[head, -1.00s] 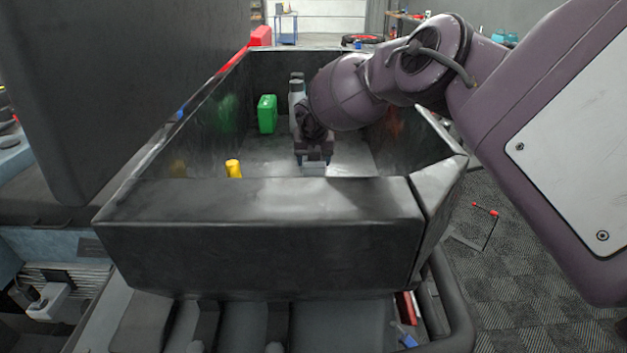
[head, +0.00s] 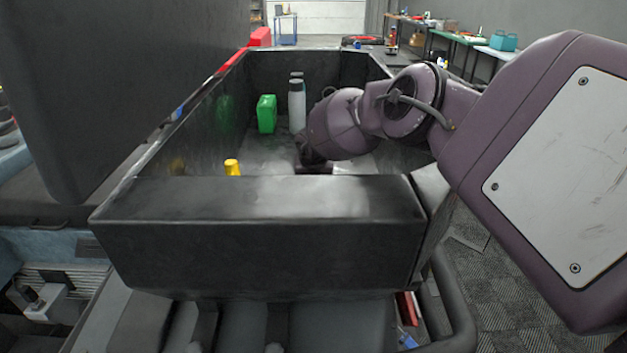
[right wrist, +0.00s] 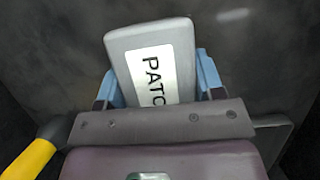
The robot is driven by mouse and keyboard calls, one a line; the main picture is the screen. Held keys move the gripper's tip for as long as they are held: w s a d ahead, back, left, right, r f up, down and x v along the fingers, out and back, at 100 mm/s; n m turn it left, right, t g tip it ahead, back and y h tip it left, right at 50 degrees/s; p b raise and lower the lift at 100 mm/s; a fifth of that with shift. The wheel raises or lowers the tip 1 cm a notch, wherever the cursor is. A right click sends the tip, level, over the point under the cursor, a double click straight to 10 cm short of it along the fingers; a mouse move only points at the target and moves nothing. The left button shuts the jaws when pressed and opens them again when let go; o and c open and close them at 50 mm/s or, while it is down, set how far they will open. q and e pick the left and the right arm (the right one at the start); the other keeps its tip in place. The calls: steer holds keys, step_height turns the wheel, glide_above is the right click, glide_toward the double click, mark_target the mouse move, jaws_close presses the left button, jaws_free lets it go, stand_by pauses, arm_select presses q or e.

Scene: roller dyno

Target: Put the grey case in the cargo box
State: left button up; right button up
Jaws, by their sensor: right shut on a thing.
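The cargo box (head: 255,245) is a dark open-topped box in the middle of the head view. My right gripper (head: 315,168) reaches down inside it from the right, and its fingers are hidden behind the front wall. In the right wrist view my right gripper (right wrist: 160,76) has its blue fingers on both sides of the grey case (right wrist: 125,42), which has a white label reading "PATC". The case is held over or at the dark box floor; I cannot tell whether it touches. My left gripper is not in view.
Inside the box stand a green container (head: 266,114), grey-white bottles (head: 297,105) and a yellow object (head: 232,167), also in the right wrist view (right wrist: 32,158). A large dark panel (head: 100,90) rises at the left. Carpeted floor (head: 475,285) lies to the right.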

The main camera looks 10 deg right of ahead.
steer(key=o, duration=1.2)
steer(key=shift+c, duration=0.2)
steer(key=shift+r, duration=0.25)
steer(key=p+v, duration=0.2)
steer(key=v, duration=0.8)
steer(key=shift+s+r, duration=0.15)
steer(key=shift+r, duration=0.15)
steer(key=shift+s+a+r, duration=0.1)
steer(key=shift+s+r, duration=0.1)
steer(key=shift+r, duration=0.25)
